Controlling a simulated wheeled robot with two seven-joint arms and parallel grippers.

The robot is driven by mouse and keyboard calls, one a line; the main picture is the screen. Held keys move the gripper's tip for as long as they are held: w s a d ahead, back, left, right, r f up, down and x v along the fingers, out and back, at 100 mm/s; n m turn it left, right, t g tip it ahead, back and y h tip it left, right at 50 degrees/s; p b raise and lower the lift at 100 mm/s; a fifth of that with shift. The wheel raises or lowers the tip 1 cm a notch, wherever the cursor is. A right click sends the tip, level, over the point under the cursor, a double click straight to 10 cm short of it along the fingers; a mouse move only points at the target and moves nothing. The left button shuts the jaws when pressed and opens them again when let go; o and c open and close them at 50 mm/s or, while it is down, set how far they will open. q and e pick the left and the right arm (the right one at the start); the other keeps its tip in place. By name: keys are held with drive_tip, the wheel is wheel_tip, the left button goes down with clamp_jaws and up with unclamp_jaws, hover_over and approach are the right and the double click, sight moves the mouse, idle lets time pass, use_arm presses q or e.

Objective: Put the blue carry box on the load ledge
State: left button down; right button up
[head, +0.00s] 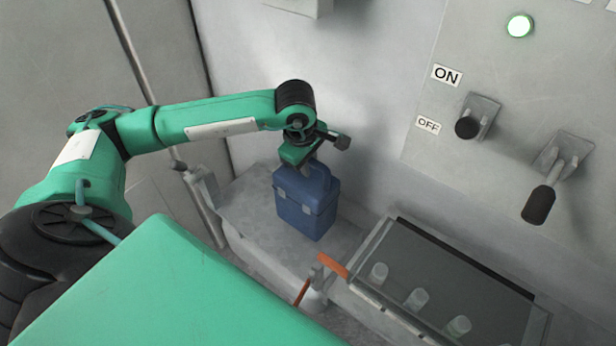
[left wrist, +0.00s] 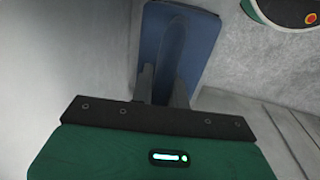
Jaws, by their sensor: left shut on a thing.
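The blue carry box (head: 306,204) stands upright at the grey ledge (head: 245,208) beside the wall, with two light latches on its front. I cannot tell whether its base touches the ledge or hangs slightly above it. My left gripper (head: 312,167) reaches down from above and is shut on the box's handle. In the left wrist view, the two dark fingers of the left gripper (left wrist: 165,82) close on the handle, with the blue box top (left wrist: 195,50) behind them. My right gripper is not in view.
Right of the ledge is a glass-covered case (head: 455,285) with several pale cylinders and an orange handle (head: 332,265). A wall panel has two black-handled levers (head: 467,127) (head: 540,203), ON and OFF labels, and a lit green lamp (head: 519,26). A metal pole (head: 133,50) stands at left.

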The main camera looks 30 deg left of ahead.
sight(308, 181)
use_arm(q)
wheel_tip(308, 181, down, 2)
wheel_tip(308, 181, down, 3)
drive_tip(key=shift+f+p, duration=0.1)
drive_tip(key=shift+p, duration=0.2)
drive_tip(key=shift+f, duration=0.45)
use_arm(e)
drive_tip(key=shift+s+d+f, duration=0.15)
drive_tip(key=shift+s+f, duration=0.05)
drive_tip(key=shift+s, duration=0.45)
use_arm(q)
drive_tip(key=c, duration=1.6)
unclamp_jaws()
drive_tip(key=shift+o, duration=1.2)
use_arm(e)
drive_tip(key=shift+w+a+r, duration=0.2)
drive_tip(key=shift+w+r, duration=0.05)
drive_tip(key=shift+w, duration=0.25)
